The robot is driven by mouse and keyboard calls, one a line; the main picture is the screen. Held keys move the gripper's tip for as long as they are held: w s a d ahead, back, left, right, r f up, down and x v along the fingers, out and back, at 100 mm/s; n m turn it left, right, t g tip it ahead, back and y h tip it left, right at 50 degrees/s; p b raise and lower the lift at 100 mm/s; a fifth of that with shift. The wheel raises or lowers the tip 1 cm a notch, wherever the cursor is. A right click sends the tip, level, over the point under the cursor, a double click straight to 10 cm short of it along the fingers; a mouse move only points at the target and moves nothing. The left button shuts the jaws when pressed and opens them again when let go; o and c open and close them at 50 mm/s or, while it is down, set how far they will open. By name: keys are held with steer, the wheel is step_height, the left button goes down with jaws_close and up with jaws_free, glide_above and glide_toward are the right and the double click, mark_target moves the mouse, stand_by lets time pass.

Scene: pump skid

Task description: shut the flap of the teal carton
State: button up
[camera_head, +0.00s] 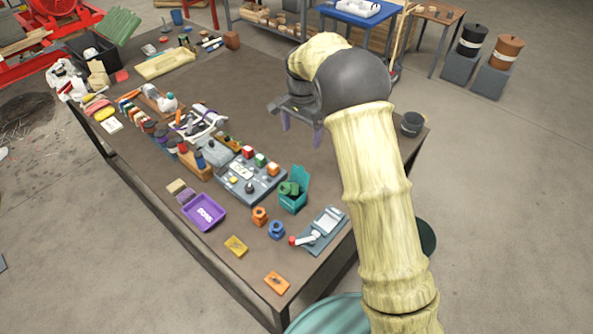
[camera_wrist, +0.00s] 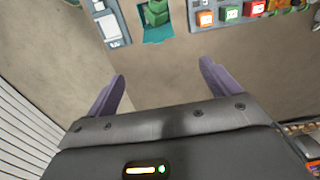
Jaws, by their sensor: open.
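The teal carton (camera_head: 292,206) stands on the brown table with its flap (camera_head: 300,176) raised at the side towards my gripper. Green things (camera_head: 289,188) show inside the carton. In the wrist view the flap (camera_wrist: 158,36) is at the top centre, with a green thing (camera_wrist: 156,12) beyond it, and the carton is partly cut off by the frame edge. My gripper (camera_head: 301,131) hangs above the table behind the carton, apart from it. Its two purple fingers are open and empty, and in the wrist view the gap between them (camera_wrist: 162,72) has only bare table beneath.
A grey panel with coloured blocks (camera_head: 246,180) stands left of the carton. A grey device with a red-tipped handle (camera_head: 322,229) is at its right. Orange (camera_head: 260,215) and blue (camera_head: 276,229) pieces lie in front. A dark cup (camera_head: 411,124) stands at the right edge. The table behind the carton is clear.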

mark_target(301, 170)
step_height(301, 170, down, 17)
steer(key=p, duration=0.4)
steer(key=shift+d+f+p, duration=0.1)
steer(key=shift+f+p, duration=0.1)
steer(key=shift+p, duration=0.15)
steer(key=c, duration=1.2)
steer(key=shift+a, duration=0.35)
steer(key=shift+c, duration=0.9)
steer(key=shift+d, duration=0.3)
steer(key=shift+a, duration=0.1)
steer(key=shift+c, duration=0.2)
